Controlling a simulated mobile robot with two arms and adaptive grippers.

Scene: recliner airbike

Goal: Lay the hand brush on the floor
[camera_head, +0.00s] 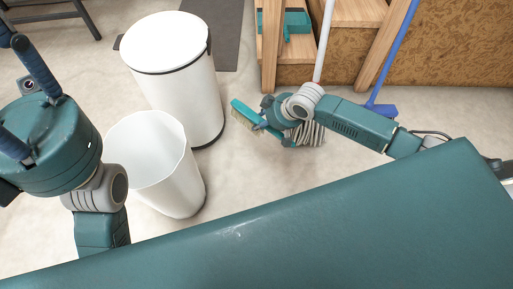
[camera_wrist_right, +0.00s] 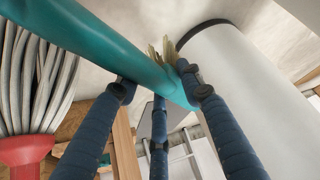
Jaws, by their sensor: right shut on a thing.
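The hand brush (camera_head: 245,115) has a teal body and pale bristles. In the head view it sticks out to the left of my right gripper (camera_head: 262,122), over the floor (camera_head: 240,170). In the right wrist view the teal brush (camera_wrist_right: 95,42) runs across the top, with its bristles near the middle. The blue fingers of my right gripper (camera_wrist_right: 160,90) are shut on it. I cannot tell its height above the floor. My left gripper (camera_head: 10,88) is at the left edge of the head view, with its blue fingers spread and nothing seen between them.
A white lidded bin (camera_head: 172,85) and an open white bin (camera_head: 155,165) stand left of the brush. A grey string mop (camera_head: 312,134) and blue broom (camera_head: 381,109) are at right. A teal dustpan (camera_head: 297,20) is on the wooden shelf. Floor below the brush is clear.

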